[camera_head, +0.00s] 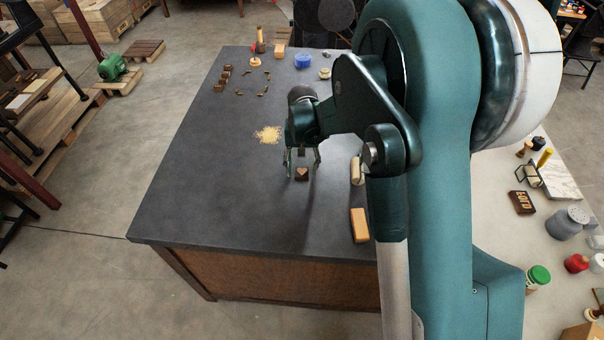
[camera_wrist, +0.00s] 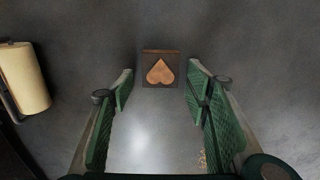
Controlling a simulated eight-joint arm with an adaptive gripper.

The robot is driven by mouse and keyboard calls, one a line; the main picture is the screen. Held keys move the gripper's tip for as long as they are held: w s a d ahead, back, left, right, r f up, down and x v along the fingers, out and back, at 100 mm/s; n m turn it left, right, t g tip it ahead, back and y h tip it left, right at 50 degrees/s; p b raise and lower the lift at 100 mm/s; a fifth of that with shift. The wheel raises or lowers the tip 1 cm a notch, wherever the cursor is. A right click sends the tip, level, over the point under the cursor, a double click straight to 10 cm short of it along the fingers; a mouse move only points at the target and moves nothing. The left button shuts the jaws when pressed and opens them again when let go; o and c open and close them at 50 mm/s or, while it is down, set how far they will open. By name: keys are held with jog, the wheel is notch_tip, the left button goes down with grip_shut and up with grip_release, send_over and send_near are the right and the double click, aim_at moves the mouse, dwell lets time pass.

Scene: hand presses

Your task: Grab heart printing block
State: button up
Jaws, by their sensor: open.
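The heart printing block (camera_head: 302,175) is a small dark block with a light wooden heart on its top, resting on the dark grey table (camera_head: 200,200). In the wrist view the block (camera_wrist: 160,77) lies centred, just beyond the fingertips. My gripper (camera_head: 302,160) is open above the block, with its fingers to either side in the head view. In the wrist view my gripper (camera_wrist: 160,85) shows green pads spread wider than the block, with nothing between them. I see no contact with the block.
A cream roller (camera_wrist: 22,78) lies left of the block in the wrist view. An orange-tan block (camera_head: 359,225) lies near the table's front right. A pile of yellowish crumbs (camera_head: 268,134) lies left of my gripper. Small dark pieces and a blue item (camera_head: 303,61) stand at the back.

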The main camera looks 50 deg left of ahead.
aim_at(302, 168)
jog(key=c, duration=1)
jog(key=shift+o, duration=0.2)
jog(key=shift+r, duration=0.1)
notch_tip(302, 168, up, 10)
dwell(0.4)
